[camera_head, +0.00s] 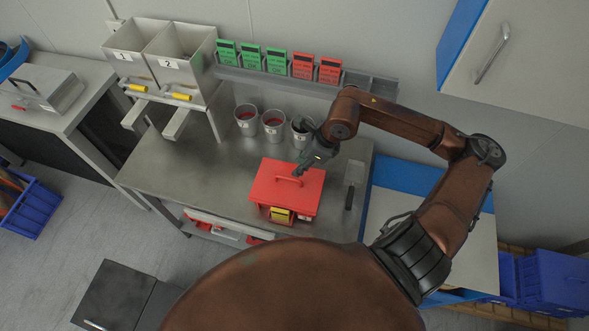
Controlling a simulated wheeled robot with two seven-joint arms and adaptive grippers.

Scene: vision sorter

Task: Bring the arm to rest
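My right arm (430,135) comes in from the lower right, rises and bends over the metal table (170,165). My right gripper (309,165) points down and to the left, just above the back right of a red box (275,180) with a handle on its lid. The fingers are small and dark here, so I cannot tell whether they are open or shut, or whether they touch the box. No object shows between them. My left gripper is not in view.
Several cups (273,125) stand behind the red box. A rack of green and red cards (277,62) runs along the wall. Two numbered bins (180,60) stand at the back left. A wall cabinet (515,60) hangs at the upper right. The table's left part is clear.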

